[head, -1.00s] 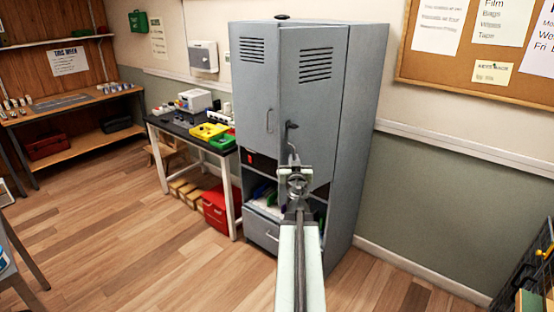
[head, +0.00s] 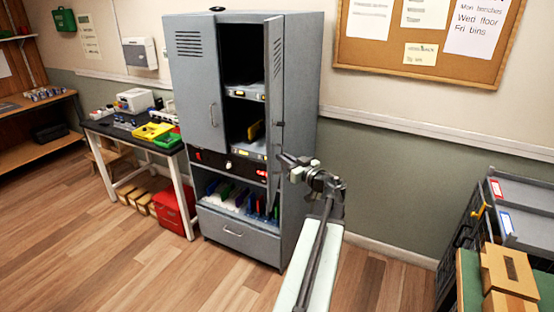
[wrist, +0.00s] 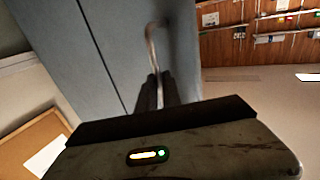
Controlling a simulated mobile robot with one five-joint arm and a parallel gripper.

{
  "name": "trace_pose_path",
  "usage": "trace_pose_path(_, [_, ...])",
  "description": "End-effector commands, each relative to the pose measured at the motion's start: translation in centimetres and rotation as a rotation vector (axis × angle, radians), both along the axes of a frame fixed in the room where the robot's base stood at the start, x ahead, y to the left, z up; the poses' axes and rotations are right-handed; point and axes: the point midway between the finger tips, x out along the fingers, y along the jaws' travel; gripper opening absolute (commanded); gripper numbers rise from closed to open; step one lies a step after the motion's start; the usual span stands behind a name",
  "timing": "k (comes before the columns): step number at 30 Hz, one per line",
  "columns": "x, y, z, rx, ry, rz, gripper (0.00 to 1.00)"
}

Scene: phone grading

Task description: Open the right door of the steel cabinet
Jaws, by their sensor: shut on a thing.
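The grey steel cabinet (head: 305,70) stands against the wall in the head view. Its right door (head: 275,75) is swung far out and seen nearly edge-on, with its vents showing. The left door (head: 197,80) is closed. My gripper (head: 281,157) is at the right door's outer edge, about mid-height of the cabinet. In the wrist view my gripper (wrist: 157,92) is shut on the door handle (wrist: 153,45), a thin bent bar. In the head view the handle is mostly hidden by the gripper.
Shelves with devices (head: 247,148) show inside the opening. A drawer (head: 235,232) below is closed. A side table (head: 100,128) with bins stands left. A dark cart (head: 460,250) with trays and a wooden box (head: 510,270) stands at right. Floor between is clear.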

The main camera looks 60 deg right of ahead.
Motion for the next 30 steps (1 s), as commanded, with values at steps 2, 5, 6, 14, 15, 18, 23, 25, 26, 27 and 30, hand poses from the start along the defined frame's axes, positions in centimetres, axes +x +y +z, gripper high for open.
trace_pose_path(2, [0.1,-0.3,0.1,0.001,-0.002,-0.005,0.00])
trace_pose_path(5, [0.3,-0.1,0.1,0.001,-0.003,-0.002,0.00])
trace_pose_path(6, [0.4,-0.1,0.1,0.001,-0.003,-0.001,0.00])
trace_pose_path(14, [0.7,0.2,0.1,0.001,-0.004,0.004,0.20])
trace_pose_path(15, [0.8,0.2,0.1,0.001,-0.004,0.005,0.30])
trace_pose_path(18, [0.8,0.3,0.1,0.001,-0.003,0.008,0.30])
trace_pose_path(23, [0.9,0.4,0.1,0.000,-0.002,0.010,0.30])
trace_pose_path(25, [0.6,0.6,0.1,0.000,-0.002,0.010,0.30])
trace_pose_path(26, [0.4,0.7,0.1,0.000,-0.002,0.009,0.30])
trace_pose_path(27, [-0.1,1.0,0.1,0.000,-0.002,0.009,0.30])
trace_pose_path(30, [-1.9,1.9,0.1,0.000,-0.002,0.007,0.30])
